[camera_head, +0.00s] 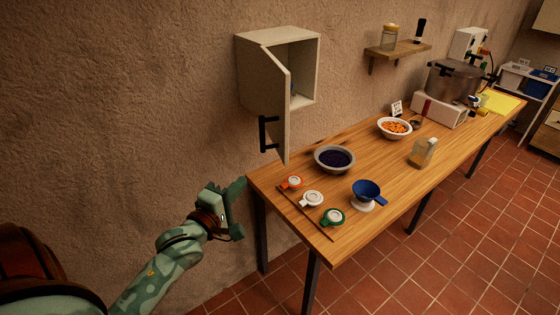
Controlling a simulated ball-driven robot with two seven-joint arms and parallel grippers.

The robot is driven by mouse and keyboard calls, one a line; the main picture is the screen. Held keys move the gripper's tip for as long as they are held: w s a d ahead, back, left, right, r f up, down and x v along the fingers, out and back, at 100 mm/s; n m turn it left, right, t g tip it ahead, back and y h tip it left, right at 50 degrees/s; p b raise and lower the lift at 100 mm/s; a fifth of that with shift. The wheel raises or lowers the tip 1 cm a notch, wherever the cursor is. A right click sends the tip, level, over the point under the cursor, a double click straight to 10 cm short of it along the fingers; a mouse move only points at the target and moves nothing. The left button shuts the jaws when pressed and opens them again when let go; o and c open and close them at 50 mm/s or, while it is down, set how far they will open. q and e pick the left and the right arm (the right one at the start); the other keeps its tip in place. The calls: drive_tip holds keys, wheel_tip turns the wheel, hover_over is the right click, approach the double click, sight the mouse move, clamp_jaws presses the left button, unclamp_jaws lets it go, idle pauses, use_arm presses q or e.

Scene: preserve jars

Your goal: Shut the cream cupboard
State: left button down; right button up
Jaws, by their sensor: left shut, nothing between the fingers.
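The cream cupboard (250,72) hangs on the wall above the table's near left end. Its door (279,95) stands open, swung out toward me, with a black handle (264,133) on its outer face. My right gripper is not in view.
A wall shelf (398,48) is right of the cupboard.

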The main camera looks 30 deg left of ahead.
use_arm(q)
approach(282, 153)
drive_tip(key=w+a, duration=0.2)
drive_tip(key=a, duration=0.1)
drive_tip(key=w+d, duration=0.1)
drive_tip(key=w, duration=0.1)
drive_tip(key=w+d+p, duration=0.1)
drive_tip(key=w, duration=0.1)
drive_tip(key=shift+d, duration=0.3)
